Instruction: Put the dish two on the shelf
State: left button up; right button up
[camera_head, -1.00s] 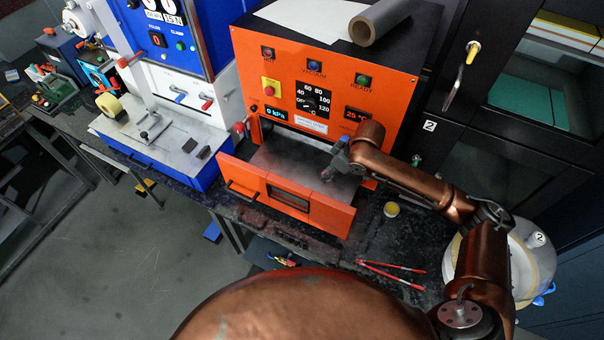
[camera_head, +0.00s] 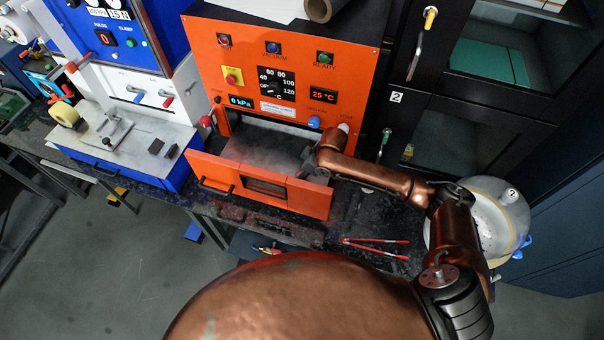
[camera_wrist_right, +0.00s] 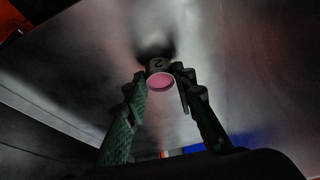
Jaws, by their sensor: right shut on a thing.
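My right gripper (camera_head: 310,168) reaches into the open front of the orange vacuum oven (camera_head: 285,75), low over its grey metal surface (camera_head: 262,148). The dish is not discernible in the head view. My left gripper is not in view.
The oven's orange front drawer panel (camera_head: 262,185) is open and juts over the bench. Red-handled tongs (camera_head: 375,241) lie on the dark bench in front. A round clear-domed vessel (camera_head: 490,215) stands right, by the black cabinet (camera_head: 440,125). A blue press (camera_head: 150,35) stands left.

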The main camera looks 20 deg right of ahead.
jog(key=o, duration=1.1)
jog(key=shift+o, duration=0.2)
jog(key=v, duration=1.2)
jog(key=shift+p, duration=0.3)
jog(key=shift+r, duration=0.15)
